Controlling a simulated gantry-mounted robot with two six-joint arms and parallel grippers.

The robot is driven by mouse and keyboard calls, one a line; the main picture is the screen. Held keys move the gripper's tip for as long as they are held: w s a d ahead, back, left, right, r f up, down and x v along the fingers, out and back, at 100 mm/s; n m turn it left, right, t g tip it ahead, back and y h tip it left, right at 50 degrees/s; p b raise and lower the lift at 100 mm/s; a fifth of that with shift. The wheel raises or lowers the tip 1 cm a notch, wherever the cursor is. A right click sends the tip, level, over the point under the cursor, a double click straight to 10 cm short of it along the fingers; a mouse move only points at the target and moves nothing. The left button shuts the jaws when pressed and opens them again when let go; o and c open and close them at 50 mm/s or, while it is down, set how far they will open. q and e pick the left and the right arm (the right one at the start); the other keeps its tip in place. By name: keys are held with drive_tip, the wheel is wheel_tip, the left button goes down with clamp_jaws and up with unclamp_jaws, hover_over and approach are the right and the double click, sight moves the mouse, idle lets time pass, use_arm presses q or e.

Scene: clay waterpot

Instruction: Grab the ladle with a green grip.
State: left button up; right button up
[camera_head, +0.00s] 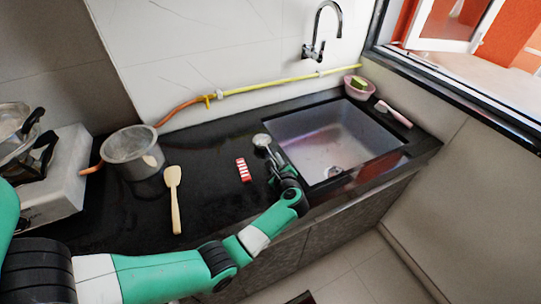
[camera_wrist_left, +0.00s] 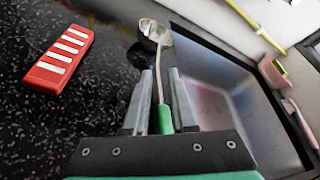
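The ladle has a round metal bowl (camera_head: 261,140) that lies on the black counter just left of the sink. In the left wrist view the ladle's thin metal stem (camera_wrist_left: 159,75) runs down to a green grip (camera_wrist_left: 165,121). My left gripper (camera_head: 273,163) is low over the counter at the ladle. In the left wrist view its two fingers (camera_wrist_left: 160,75) stand apart, one on each side of the handle, with narrow gaps showing. The lower end of the grip is hidden by the gripper body. My right gripper is not in view.
A red-and-white striped block (camera_head: 243,169) lies left of the ladle. A wooden spoon (camera_head: 174,200) and a metal pot (camera_head: 130,150) are further left. The sink (camera_head: 330,140) opens to the right. A pink bowl (camera_head: 358,88) and a pink-handled brush (camera_head: 394,113) sit beyond it.

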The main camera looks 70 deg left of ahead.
sight(271, 153)
use_arm(q)
drive_tip(key=b+x, duration=0.2)
drive_tip(key=x, duration=0.2)
drive_tip(key=shift+s+a+f, duration=0.1)
drive_tip(key=shift+a+f, duration=0.05)
drive_tip(key=shift+a, duration=0.3)
clamp_jaws()
idle(0.9)
